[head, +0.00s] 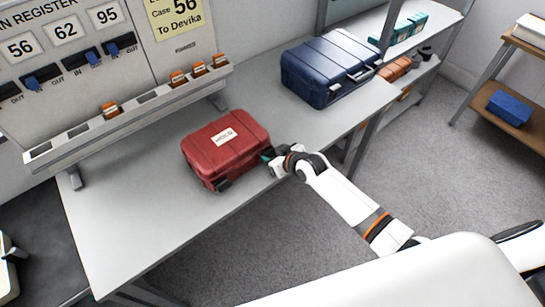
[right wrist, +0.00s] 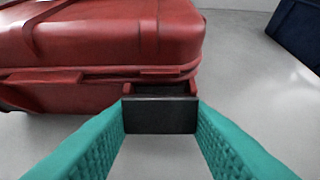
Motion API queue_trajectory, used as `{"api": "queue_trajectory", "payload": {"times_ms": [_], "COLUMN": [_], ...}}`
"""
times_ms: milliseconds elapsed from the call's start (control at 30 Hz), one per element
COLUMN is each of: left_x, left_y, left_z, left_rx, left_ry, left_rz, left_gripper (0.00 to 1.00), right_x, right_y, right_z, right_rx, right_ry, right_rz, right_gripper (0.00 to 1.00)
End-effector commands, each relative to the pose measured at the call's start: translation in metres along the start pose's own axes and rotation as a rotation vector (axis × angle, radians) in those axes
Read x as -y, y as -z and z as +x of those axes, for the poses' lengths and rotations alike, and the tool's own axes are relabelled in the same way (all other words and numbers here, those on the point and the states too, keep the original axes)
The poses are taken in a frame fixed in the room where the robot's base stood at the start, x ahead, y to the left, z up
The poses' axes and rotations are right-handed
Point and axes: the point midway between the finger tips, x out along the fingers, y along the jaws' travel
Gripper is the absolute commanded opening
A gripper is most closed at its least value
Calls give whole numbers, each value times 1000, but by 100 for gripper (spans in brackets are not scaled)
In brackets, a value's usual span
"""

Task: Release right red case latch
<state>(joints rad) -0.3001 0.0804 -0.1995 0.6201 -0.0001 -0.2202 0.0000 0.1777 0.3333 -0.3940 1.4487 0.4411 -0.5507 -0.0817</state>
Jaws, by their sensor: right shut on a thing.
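The red case (head: 226,149) lies on the grey bench with a white HOLD label on its lid. Its near side also fills the upper left of the right wrist view (right wrist: 95,45). My right gripper (head: 268,156) is at the case's right front corner. In the right wrist view its teal fingers (right wrist: 160,125) are shut on the right latch (right wrist: 160,115), a dark plate with red sides that stands out from the case front. A second dark latch (head: 222,185) shows at the left of the front. A small part of what looks like my left gripper (head: 10,250) shows at the left edge.
A blue case (head: 325,72) stands farther back on the bench (head: 130,205). A slotted rack with orange tags (head: 140,112) runs along the wall behind the red case. Shelves (head: 425,50) stand at the back right. The bench left of the red case is clear.

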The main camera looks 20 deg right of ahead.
Motion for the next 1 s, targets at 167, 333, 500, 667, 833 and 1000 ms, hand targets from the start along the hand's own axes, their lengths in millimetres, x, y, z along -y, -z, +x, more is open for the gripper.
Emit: {"api": "queue_trajectory", "payload": {"times_ms": [167, 333, 500, 667, 833, 1000], "left_x": [0, 0, 0, 0, 0, 0], "left_y": [0, 0, 0, 0, 0, 0], "left_z": [3, 3, 3, 3, 3, 3], "left_rx": [0, 0, 0, 0, 0, 0], "left_ry": [0, 0, 0, 0, 0, 0], "left_rz": [0, 0, 0, 0, 0, 1], "left_gripper": [61, 61, 61, 61, 61, 61], "right_x": [1, 0, 0, 0, 0, 0], "right_y": [0, -1, -1, -1, 0, 0], "right_z": [0, 0, 0, 0, 0, -1], "right_rx": [27, 31, 31, 30, 28, 27], "right_ry": [1, 1, 0, 0, 0, 0], "right_rz": [1, 0, 0, 1, 1, 0], "right_gripper": [16, 16, 16, 57, 61, 61]}}
